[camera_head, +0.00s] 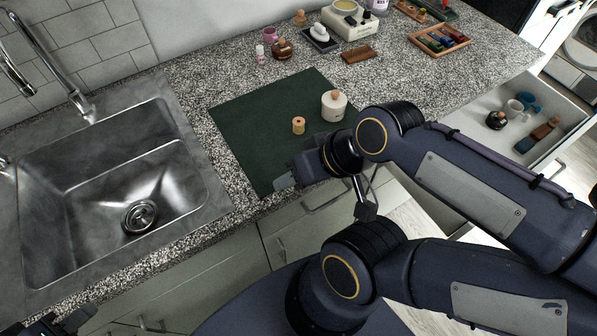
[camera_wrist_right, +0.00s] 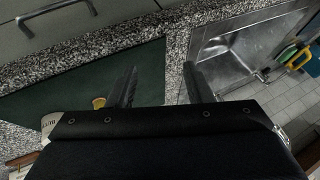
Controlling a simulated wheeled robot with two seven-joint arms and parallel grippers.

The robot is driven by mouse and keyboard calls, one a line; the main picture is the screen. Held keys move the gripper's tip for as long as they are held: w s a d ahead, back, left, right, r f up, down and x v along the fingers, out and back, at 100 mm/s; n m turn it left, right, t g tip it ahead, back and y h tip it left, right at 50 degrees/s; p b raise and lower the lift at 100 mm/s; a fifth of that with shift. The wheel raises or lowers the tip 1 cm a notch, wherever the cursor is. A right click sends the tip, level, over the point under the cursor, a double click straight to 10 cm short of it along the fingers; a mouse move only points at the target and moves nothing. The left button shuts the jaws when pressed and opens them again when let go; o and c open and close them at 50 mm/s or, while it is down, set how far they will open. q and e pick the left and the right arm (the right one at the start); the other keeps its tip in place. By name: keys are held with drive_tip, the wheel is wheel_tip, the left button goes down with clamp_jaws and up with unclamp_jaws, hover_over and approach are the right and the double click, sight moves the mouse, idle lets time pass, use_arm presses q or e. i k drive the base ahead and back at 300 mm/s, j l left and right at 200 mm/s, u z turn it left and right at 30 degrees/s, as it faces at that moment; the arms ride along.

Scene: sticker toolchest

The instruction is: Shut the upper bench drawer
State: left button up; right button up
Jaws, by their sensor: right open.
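An open bench drawer (camera_head: 556,122) stands pulled out below the counter at the right of the head view. It holds a dark pot, a pale cup, a blue mug and brown and blue items. Part of its front is hidden behind my right arm. My right gripper (camera_wrist_right: 160,82) is open and empty in the right wrist view, above the counter's front edge by the green mat, well left of the open drawer in the head view. Only a dark part of my left gripper (camera_head: 62,322) shows at the bottom left corner; its fingers are unclear.
A green mat (camera_head: 245,130) carries a thread spool (camera_head: 298,125) and a lidded jar (camera_head: 334,106). A steel sink (camera_head: 95,160) is at the left. A wooden tray (camera_head: 440,39) and small items stand at the back. A closed front with a handle (camera_wrist_right: 55,14) is below the counter.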

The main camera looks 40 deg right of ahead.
sight(470, 121)
drive_tip(key=k+l, duration=0.1)
drive_tip(key=k, duration=0.15)
drive_tip(key=k+z, duration=0.1)
drive_tip(key=z, duration=0.35)
drive_tip(key=k+l+z, duration=0.15)
drive_tip(key=z, duration=0.25)
drive_tip(key=l+z, duration=0.15)
drive_tip(key=z, duration=1.7)
drive_tip(key=i+j, duration=0.45)
drive_tip(key=i, duration=0.3)
